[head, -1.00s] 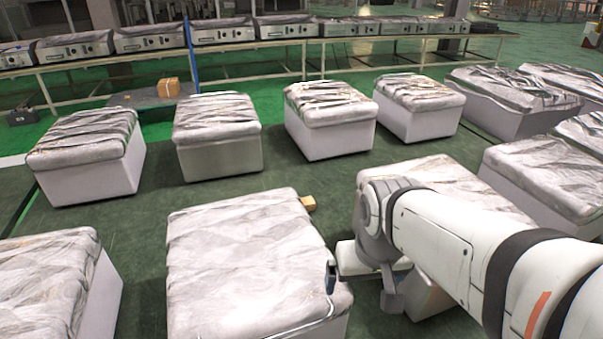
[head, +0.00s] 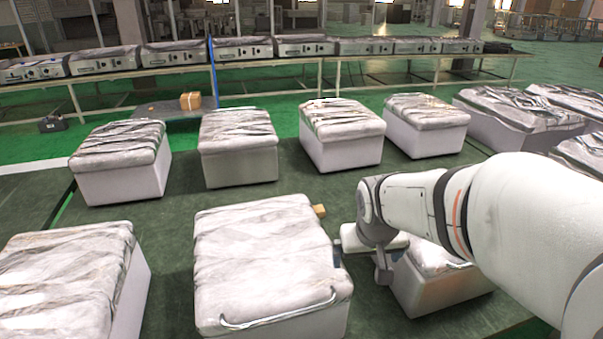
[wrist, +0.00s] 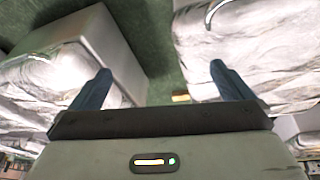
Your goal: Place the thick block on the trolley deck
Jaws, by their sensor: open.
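A small tan block (head: 320,210), which I take to be the thick block, shows at the far right corner of the middle wrapped unit. The unit hides part of it. In the wrist view the block (wrist: 181,97) lies beyond the gap between my fingers, in the green floor lane. My gripper (wrist: 160,70) is open and empty, its two blue fingers apart. In the head view it hangs beside that unit's right side, nearer than the block and partly hidden. The grey trolley deck (head: 150,113) stands at the back left, with a blue upright handle and a tan box (head: 190,101) on it.
Wrapped white units stand in rows around me; the middle one (head: 265,260) is close to my gripper, and another (head: 435,280) lies under my arm. A long bench (head: 290,90) with heaters runs behind the trolley.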

